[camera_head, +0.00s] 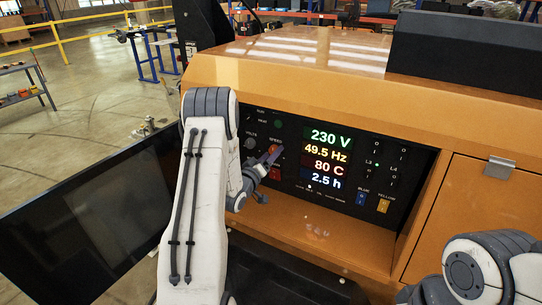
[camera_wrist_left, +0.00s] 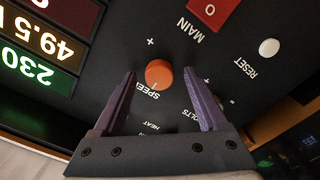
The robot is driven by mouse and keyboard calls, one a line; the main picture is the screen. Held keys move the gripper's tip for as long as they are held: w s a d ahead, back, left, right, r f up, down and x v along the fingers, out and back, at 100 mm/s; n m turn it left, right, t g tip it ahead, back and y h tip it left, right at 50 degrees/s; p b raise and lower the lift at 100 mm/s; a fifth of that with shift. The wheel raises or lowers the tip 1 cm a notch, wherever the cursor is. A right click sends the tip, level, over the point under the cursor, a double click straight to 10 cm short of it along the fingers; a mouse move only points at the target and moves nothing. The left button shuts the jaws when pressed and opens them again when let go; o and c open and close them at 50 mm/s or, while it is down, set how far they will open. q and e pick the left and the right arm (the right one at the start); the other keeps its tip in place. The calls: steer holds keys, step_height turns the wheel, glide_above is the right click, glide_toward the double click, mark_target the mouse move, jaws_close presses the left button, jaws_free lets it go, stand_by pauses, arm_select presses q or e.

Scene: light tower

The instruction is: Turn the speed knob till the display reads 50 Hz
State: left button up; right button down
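The orange speed knob (camera_wrist_left: 159,74) is on the black control panel, with a plus mark beside it, in the left wrist view. My left gripper (camera_wrist_left: 160,76) is open, one purple finger on each side of the knob, with a gap visible on both sides. In the head view my left gripper (camera_head: 272,154) is at the panel and hides most of the knob. The display (camera_head: 326,153) reads 230 V, 49.5 Hz, 80 C and 2.5 h. My right gripper is out of view; only part of that arm shows at the lower right.
A red main switch (camera_wrist_left: 211,10) and a white reset button (camera_wrist_left: 269,47) are near the knob. A grey volts knob (camera_head: 249,143) is left of it. Blue (camera_head: 361,198) and yellow (camera_head: 382,205) switches are at the panel's right. An orange housing (camera_head: 300,80) frames the recess.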

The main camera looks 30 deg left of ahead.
arm_select(q)
steer(key=shift+s, duration=0.1)
steer(key=s+b, duration=0.2)
steer(key=s, duration=0.8)
steer(key=shift+d+b, duration=0.3)
steer(key=shift+d, duration=0.05)
steer(key=shift+s, duration=0.1)
